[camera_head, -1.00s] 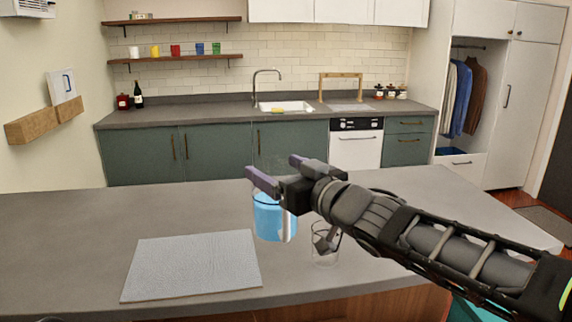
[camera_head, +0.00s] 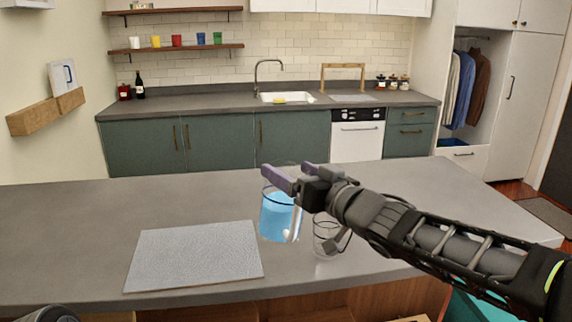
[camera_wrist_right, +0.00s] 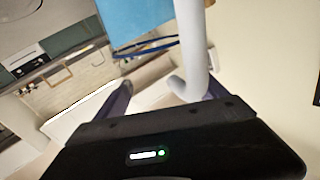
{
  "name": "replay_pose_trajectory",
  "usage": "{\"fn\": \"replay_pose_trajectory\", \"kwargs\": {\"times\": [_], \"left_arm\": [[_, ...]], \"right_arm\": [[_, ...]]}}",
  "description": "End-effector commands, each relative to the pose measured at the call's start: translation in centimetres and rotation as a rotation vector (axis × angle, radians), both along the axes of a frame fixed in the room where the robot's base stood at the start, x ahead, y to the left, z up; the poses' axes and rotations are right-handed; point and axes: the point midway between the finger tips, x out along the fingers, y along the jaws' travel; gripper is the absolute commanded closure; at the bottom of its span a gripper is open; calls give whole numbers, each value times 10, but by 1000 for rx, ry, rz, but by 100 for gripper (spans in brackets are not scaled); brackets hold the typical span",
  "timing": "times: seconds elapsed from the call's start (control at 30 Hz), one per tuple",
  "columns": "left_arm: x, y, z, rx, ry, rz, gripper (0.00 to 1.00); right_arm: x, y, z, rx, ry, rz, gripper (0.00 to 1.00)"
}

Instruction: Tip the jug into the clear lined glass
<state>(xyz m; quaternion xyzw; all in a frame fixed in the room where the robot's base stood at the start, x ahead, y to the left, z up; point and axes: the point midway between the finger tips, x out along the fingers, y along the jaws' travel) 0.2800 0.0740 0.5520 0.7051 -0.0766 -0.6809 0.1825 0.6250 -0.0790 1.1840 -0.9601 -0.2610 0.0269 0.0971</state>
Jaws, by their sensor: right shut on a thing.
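The jug (camera_head: 278,218) is clear with blue liquid and a white handle (camera_head: 291,222), seen at the island's middle. It looks slightly tilted; I cannot tell whether its base touches the counter. My right gripper (camera_head: 292,176) is shut on the jug, at the handle side near the rim. The right wrist view shows the white handle (camera_wrist_right: 190,55) between the fingers and the blue liquid (camera_wrist_right: 138,20) beyond. The clear lined glass (camera_head: 325,245) stands upright on the counter just right of the jug, partly hidden by my right gripper and wrist.
A pale textured mat (camera_head: 193,257) lies left of the jug on the grey island (camera_head: 90,215). The island is clear behind the mat and at the far right. The back counter with the sink (camera_head: 287,98) is well beyond.

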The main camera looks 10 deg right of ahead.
Motion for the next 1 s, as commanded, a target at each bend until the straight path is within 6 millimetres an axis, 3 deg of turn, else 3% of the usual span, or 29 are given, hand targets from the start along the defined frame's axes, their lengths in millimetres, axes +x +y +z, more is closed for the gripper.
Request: {"fn": "replay_pose_trajectory", "kwargs": {"times": [0.57, 0.93, 1.0], "left_arm": [[0, 0, 10, 0, 0, 1, 100], [0, 0, 46, 0, 2, 0, 100], [0, 0, 42, 0, 2, 0, 100]], "right_arm": [[18, -30, -35, 218, 122, 1, 91], [34, -57, -45, 484, 279, 1, 91], [33, -57, -49, 492, 281, 2, 91]]}}
